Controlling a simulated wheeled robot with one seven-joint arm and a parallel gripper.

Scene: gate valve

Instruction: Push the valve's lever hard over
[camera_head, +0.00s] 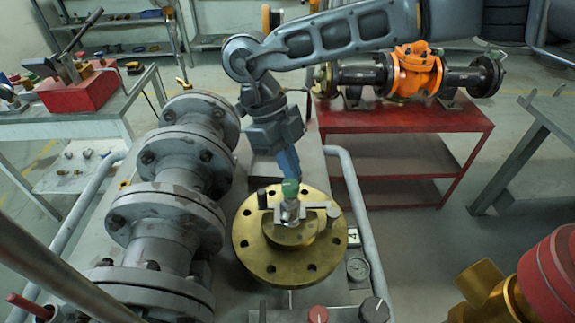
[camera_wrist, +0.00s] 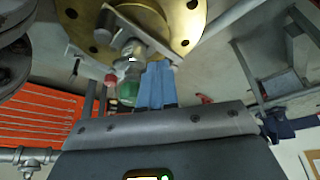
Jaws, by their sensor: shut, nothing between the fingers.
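The valve is a round brass flange (camera_head: 252,251) with bolt holes and a raised hub. A metal stem with a green cap (camera_head: 290,188) stands at its middle, and a flat grey lever bar (camera_head: 318,206) lies across the hub with dark posts near its ends. My gripper (camera_head: 290,176) points down just behind the green cap, its blue fingers together and empty. In the wrist view the fingertips (camera_wrist: 158,66) are beside the green cap (camera_wrist: 128,92) and close to the lever bar (camera_wrist: 150,42). I cannot tell whether they touch the bar.
Grey flanged pipework (camera_head: 165,210) stands close on the left. A gauge (camera_head: 358,268) and knobs (camera_head: 374,309) sit at the front. A red table (camera_head: 400,125) with an orange valve (camera_head: 412,72) is behind right. A red-and-brass fitting (camera_head: 545,275) is at lower right.

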